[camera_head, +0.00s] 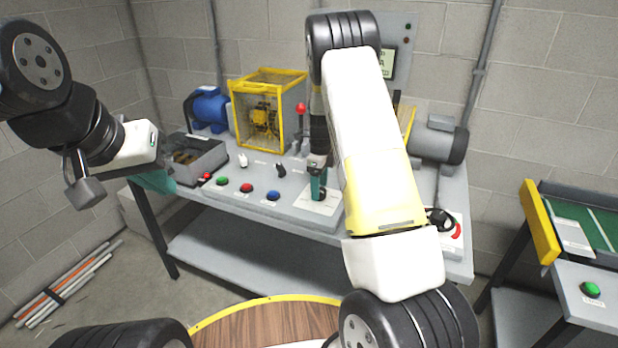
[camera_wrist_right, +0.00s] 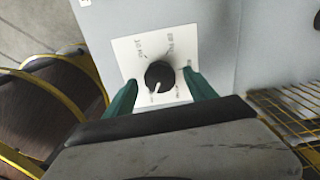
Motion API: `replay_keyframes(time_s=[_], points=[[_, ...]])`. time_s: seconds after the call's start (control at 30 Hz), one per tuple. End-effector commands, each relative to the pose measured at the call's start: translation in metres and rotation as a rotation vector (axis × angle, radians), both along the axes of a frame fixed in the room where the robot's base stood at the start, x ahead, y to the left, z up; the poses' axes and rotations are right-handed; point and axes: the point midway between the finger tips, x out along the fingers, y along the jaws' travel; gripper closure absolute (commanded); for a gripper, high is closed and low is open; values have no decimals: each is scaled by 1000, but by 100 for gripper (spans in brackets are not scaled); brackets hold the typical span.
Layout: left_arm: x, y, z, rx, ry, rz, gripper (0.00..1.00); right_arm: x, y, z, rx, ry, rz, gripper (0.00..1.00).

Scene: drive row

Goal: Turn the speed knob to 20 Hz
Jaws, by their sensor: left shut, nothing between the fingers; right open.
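The speed knob (camera_wrist_right: 160,77) is round and black on a white label plate (camera_wrist_right: 130,50), with its white pointer line toward the bottom of the right wrist view. The plate's print is too small to read surely. My right gripper (camera_wrist_right: 159,84) is open, its teal fingers on either side of the knob; I cannot tell whether they touch it. In the head view the right gripper (camera_head: 318,186) is over the plate (camera_head: 325,207) on the bench and hides the knob. My left gripper (camera_head: 157,181) is shut and empty at the bench's left end.
The bench (camera_head: 220,262) carries green, red and blue buttons (camera_head: 247,187), small switches, a grey open box (camera_head: 195,158), a yellow-framed guard (camera_head: 268,110) and a blue motor (camera_head: 207,108). A black knob with a red-marked dial (camera_head: 441,219) is at right.

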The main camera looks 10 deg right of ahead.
Motion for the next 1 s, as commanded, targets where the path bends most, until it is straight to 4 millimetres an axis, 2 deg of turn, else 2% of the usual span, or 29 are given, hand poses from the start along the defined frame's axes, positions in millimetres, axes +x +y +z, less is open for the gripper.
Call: replay_keyframes(time_s=[0.13, 0.4, 0.7, 0.73, 1.0], points=[[0, 0, 0, 0, 0, 0, 100, 0, 0, -11, 1, 1, 1, 35], [0, 0, 0, 0, 0, 0, 100, 0, 0, -12, 0, 0, 2, 35], [0, 0, 0, 0, 0, 0, 100, 0, 0, -12, 0, 0, 2, 94], [0, 0, 0, 0, 0, 0, 100, 0, 0, -12, 0, 0, 2, 97], [0, 0, 0, 0, 0, 0, 100, 0, 0, -11, 0, 0, 34, 97]])
